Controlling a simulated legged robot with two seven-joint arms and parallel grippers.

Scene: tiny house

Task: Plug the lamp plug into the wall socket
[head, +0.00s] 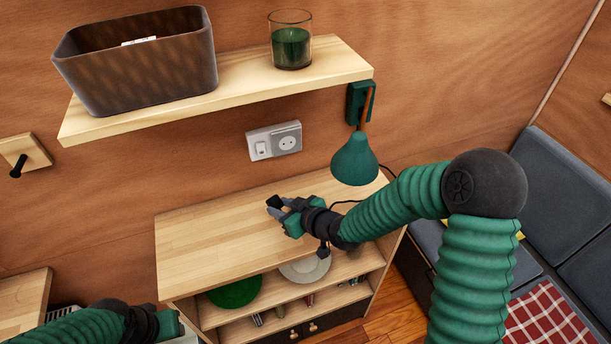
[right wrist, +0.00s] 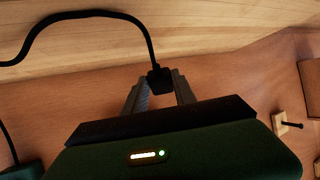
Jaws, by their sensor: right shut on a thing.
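The black lamp plug (head: 275,200) is between the fingers of my right gripper (head: 279,206), above the wooden cabinet top. The right wrist view also shows the plug (right wrist: 160,80) gripped between the fingertips, with its black cable (right wrist: 85,15) curving away to the left. The green lamp (head: 355,160) hangs on the wall right of the socket. My left gripper (head: 172,325) is at the lower left edge, its fingers not clearly visible.
A wooden shelf (head: 240,88) above the socket carries a dark basket (head: 140,65) and a green candle glass (head: 290,45). The cabinet top (head: 200,230) is largely clear. A wall hook (head: 25,157) is at left and a grey sofa (head: 565,190) at right.

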